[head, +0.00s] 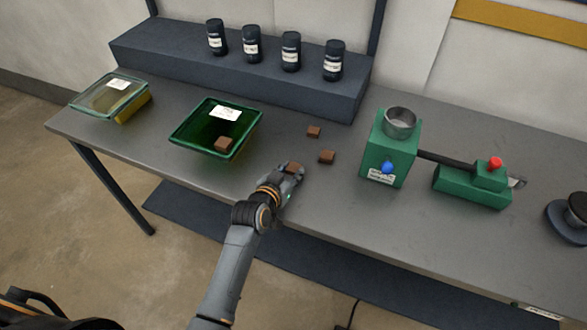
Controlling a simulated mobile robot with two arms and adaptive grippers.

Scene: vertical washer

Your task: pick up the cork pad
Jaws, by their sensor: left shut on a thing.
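My left gripper (290,173) is over the grey table near its front edge. It is shut on a small brown cork pad (292,167), of which only the top shows between the fingers. Another brown pad (327,157) lies on the table just right of the gripper. One more pad (314,132) lies a little farther back. A pad (223,144) lies inside the dark green tray (178,138), at its front. My right gripper is not in view.
A glass dish (84,101) with something yellow stands at the far left. Several dark jars (291,52) stand on the raised shelf (180,60). A green box with a metal cup (400,122) and a green device with a red knob (475,183) stand to the right.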

